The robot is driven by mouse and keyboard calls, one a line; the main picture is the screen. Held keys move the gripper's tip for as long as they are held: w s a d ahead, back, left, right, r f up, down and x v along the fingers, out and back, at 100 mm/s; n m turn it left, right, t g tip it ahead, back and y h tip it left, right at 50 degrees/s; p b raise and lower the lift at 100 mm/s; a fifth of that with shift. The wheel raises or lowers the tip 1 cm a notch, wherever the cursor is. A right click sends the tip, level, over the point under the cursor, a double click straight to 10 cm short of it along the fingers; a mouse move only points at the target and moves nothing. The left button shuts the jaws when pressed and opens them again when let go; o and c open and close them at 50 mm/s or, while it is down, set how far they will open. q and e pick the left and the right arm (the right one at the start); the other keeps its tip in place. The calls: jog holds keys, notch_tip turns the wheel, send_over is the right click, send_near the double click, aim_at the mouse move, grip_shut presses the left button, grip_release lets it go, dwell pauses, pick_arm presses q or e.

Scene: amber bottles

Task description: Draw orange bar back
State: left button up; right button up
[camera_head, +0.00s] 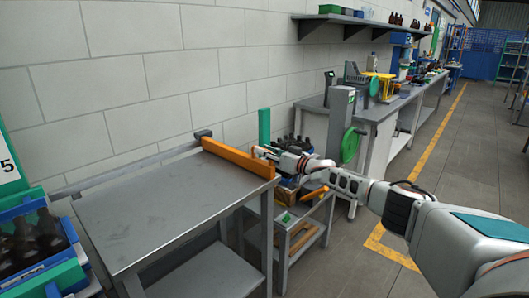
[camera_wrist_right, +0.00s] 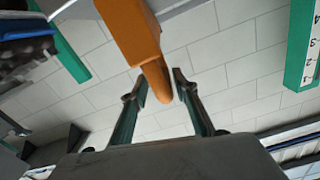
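The orange bar (camera_head: 236,157) stands on edge across the far end of the grey metal table (camera_head: 160,205), next to a rail along the wall. My right gripper (camera_head: 262,152) is at the bar's right end, its arm reaching in from the right. In the right wrist view the rounded end of the orange bar (camera_wrist_right: 138,40) lies between the two fingers of my right gripper (camera_wrist_right: 160,84). The fingers are apart, with a visible gap on the right side; whether the left finger touches the bar is unclear. My left gripper is not in view.
The tabletop before the bar is bare. A blue crate of dark bottles (camera_head: 32,240) is at the left. A lower cart (camera_head: 300,222) and a grey post with a green wheel (camera_head: 350,145) stand beyond the table. The floor at right is partly clear.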

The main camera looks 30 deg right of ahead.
jog(key=shift+s+a, duration=0.15)
jog(key=v, duration=1.2)
jog(key=shift+r, duration=0.1)
dwell(0.4)
jog(key=s+a+f+n+g, duration=0.1)
jog(key=s+a+f, duration=0.4)
jog(key=a+f, duration=0.35)
jog(key=s+a+f+n+g+y, duration=0.1)
jog(key=s+a+f, duration=0.4)
jog(key=a+f, duration=0.35)
jog(key=s+a+f+n+g, duration=0.1)
jog(key=s+a+f, duration=0.3)
jog(key=a+f, duration=0.45)
jog(key=s+a+f+g+h, duration=0.1)
jog(key=s+a+f, duration=0.2)
jog(key=s, duration=0.4)
jog(key=s+a+f, duration=0.3)
jog(key=s+f, duration=0.1)
jog(key=s, duration=0.3)
jog(key=s+d+f+g+h, duration=0.1)
jog(key=s+f, duration=0.1)
jog(key=s, duration=0.5)
jog(key=s+d+f+g+h, duration=0.1)
jog(key=s+f+h, duration=0.1)
jog(key=s, duration=0.5)
jog(key=shift+f+h, duration=0.2)
jog(key=shift+h, duration=0.1)
